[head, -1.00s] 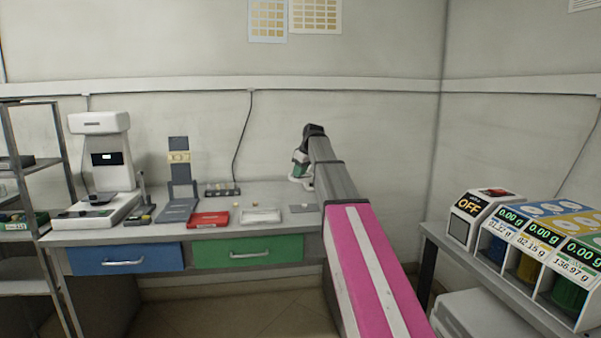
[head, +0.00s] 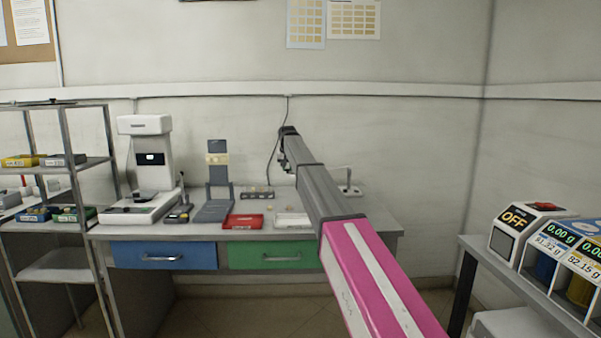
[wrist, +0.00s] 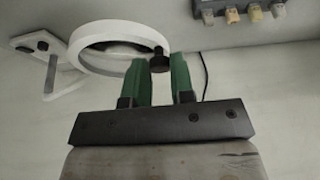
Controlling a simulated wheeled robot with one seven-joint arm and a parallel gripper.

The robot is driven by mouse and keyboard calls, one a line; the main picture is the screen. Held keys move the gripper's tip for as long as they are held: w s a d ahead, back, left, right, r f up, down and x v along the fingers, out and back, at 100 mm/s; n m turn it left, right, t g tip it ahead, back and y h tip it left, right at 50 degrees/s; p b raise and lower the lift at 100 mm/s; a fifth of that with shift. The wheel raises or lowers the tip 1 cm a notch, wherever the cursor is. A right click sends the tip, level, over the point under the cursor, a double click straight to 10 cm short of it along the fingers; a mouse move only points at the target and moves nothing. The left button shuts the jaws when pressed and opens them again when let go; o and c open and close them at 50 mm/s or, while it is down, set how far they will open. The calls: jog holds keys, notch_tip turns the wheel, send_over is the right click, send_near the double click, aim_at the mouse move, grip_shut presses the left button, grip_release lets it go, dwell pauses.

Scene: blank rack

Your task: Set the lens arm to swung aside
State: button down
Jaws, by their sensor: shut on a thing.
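The lens arm shows in the wrist view as a white ring (wrist: 84,42) with a small black knob (wrist: 159,61) on its rim. My gripper (wrist: 160,68) has its two green fingers on either side of the knob and is shut on it. A white post and foot (wrist: 40,46) stand left of the ring. In the head view the white stand (head: 348,188) is at the right of the bench, with a thin bar running left behind my arm. My gripper (head: 285,160) is left of the stand. The ring is hidden there.
The grey bench (head: 375,222) carries a white instrument (head: 145,150), a red tray (head: 243,221) and a white tray (head: 292,220). A small block row (head: 257,193) sits at the back, near the gripper. A shelf rack (head: 108,160) stands left; dispensers (head: 545,235) are at right.

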jog(key=w+a+m+h, duration=0.1)
jog(key=w+a+m, duration=0.2)
jog(key=w, duration=0.6)
jog(key=shift+a, duration=0.15)
jog(key=c, duration=1)
grip_release()
jog(key=v, duration=1)
jog(key=shift+s+r, duration=0.1)
jog(key=shift+r, duration=0.3)
